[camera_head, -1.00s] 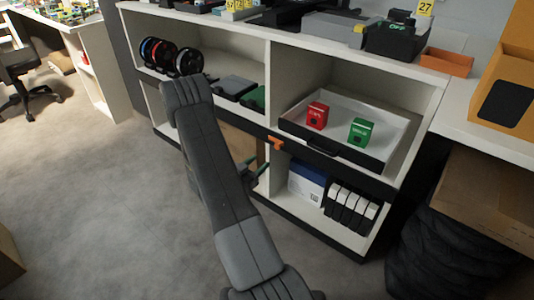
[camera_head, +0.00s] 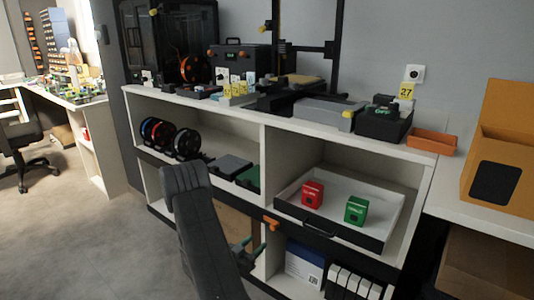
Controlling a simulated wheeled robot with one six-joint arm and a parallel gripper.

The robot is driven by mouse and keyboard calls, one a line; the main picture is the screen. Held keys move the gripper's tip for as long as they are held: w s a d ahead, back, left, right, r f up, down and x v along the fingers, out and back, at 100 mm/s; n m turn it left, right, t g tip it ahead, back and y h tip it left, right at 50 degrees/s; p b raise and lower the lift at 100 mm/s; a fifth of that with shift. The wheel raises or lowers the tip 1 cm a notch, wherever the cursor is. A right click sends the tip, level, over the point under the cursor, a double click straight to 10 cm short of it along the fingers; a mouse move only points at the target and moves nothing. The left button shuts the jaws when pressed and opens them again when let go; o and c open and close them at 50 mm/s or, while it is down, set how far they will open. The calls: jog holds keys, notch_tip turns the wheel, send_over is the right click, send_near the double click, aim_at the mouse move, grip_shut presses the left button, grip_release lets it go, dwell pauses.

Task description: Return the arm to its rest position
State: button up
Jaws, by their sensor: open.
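My dark grey arm (camera_head: 200,225) rises from the bottom of the view, in front of the shelf unit, with its bend at the top near the dark spools. Its lower part runs out of the picture.
The white shelf unit (camera_head: 283,138) stands close behind the arm. A pulled-out tray (camera_head: 338,229) holds a red box (camera_head: 312,194) and a green box (camera_head: 355,210). A small orange piece (camera_head: 270,224) shows beside the arm. Open floor (camera_head: 90,240) lies to the left.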

aim_at(272, 229)
jog(key=b+x, duration=0.2)
jog(key=x, duration=0.8)
